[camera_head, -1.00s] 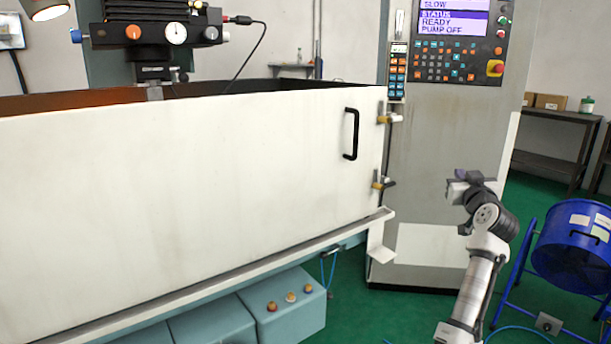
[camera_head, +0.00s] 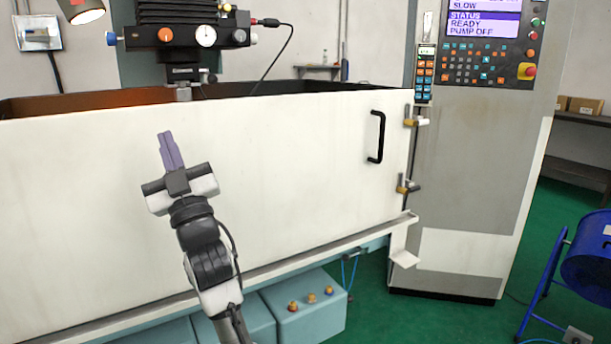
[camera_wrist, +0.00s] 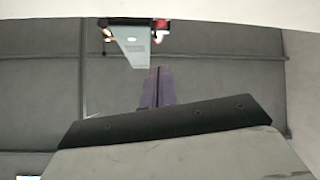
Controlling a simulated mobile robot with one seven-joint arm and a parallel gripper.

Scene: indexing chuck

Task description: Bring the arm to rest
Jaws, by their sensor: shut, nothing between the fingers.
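My gripper (camera_head: 171,152) is raised in front of the machine's white front panel (camera_head: 290,150), left of the middle in the head view. Its purple fingers are together, pointing up, with nothing between them. The arm rises from the bottom of the picture. The fingers also show in the wrist view (camera_wrist: 157,88), side by side with only a thin dark line between them. Whether the gripper touches the panel cannot be told from the head view.
The panel has a black handle (camera_head: 376,137) and latches at its right edge. A ledge (camera_head: 330,253) runs below it. A control cabinet (camera_head: 478,180) stands to the right.

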